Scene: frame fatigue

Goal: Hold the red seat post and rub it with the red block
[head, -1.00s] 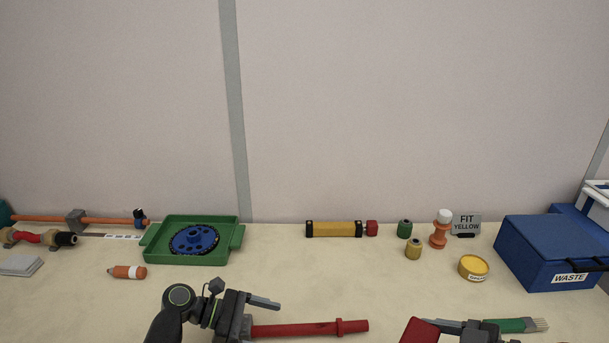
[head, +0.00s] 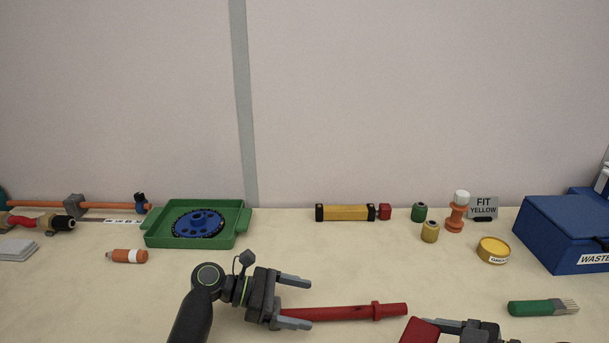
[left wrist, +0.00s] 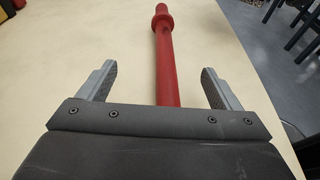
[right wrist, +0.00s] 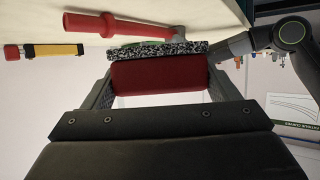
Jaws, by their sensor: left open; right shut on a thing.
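The red seat post (head: 345,313) lies roughly level over the bench, its collar toward the right. My left gripper (head: 300,300) is open at the post's left end. In the left wrist view the post (left wrist: 165,65) runs between the two spread fingers, touching neither that I can see. My right gripper (right wrist: 160,88) is shut on the red block (right wrist: 160,76); the block also shows at the head view's bottom edge (head: 420,331), just right of the post and lower. A speckled strip (right wrist: 158,50) lies along the block's far edge.
A green tray (head: 240,225) with a blue disc stands back left. An orange marker (head: 127,256) lies before it. A yellow cylinder (head: 345,212) is at the back. A green brush (head: 535,308) lies right, below the blue waste box (head: 560,230).

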